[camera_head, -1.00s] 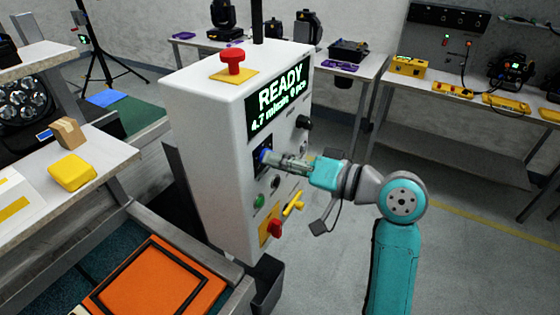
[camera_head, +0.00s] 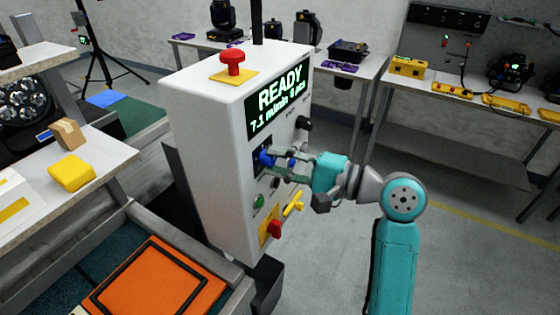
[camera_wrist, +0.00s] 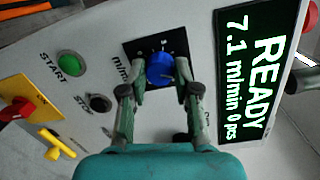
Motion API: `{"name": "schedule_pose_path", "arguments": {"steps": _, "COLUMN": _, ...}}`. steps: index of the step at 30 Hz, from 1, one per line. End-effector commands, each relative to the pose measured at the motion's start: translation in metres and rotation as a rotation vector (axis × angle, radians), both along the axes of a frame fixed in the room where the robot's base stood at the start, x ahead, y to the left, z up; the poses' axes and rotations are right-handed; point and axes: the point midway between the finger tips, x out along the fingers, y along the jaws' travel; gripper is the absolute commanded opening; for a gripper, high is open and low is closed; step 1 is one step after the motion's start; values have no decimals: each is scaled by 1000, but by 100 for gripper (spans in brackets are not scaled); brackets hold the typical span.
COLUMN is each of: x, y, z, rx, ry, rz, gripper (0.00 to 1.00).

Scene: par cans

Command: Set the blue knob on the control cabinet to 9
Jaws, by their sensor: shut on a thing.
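The white control cabinet (camera_head: 205,130) stands in the middle of the head view. Its display (camera_head: 280,97) reads "READY" and "7.1 m/min 0 pcs"; the same text shows in the wrist view (camera_wrist: 256,75). The blue knob (camera_wrist: 159,69) sits on a black dial plate marked m/min; it also shows in the head view (camera_head: 266,159). My gripper (camera_wrist: 160,78) has one finger on each side of the knob and is shut on it. The dial's small numbers are too small to read.
Around the knob are a green START button (camera_wrist: 70,64), a dark STOP button (camera_wrist: 101,103), a red knob (camera_wrist: 17,108), a yellow handle (camera_wrist: 57,145) and a black knob (camera_head: 303,123). A red mushroom button (camera_head: 232,62) tops the cabinet. Open floor lies to the right.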

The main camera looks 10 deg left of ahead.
Motion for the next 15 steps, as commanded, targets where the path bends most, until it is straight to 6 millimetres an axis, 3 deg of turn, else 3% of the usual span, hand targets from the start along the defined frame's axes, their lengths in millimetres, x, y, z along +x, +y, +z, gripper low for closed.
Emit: {"name": "schedule_pose_path", "arguments": {"steps": 15, "x": 1, "y": -1, "z": -1, "rx": 158, "ry": 446, "rz": -2, "gripper": 0}}
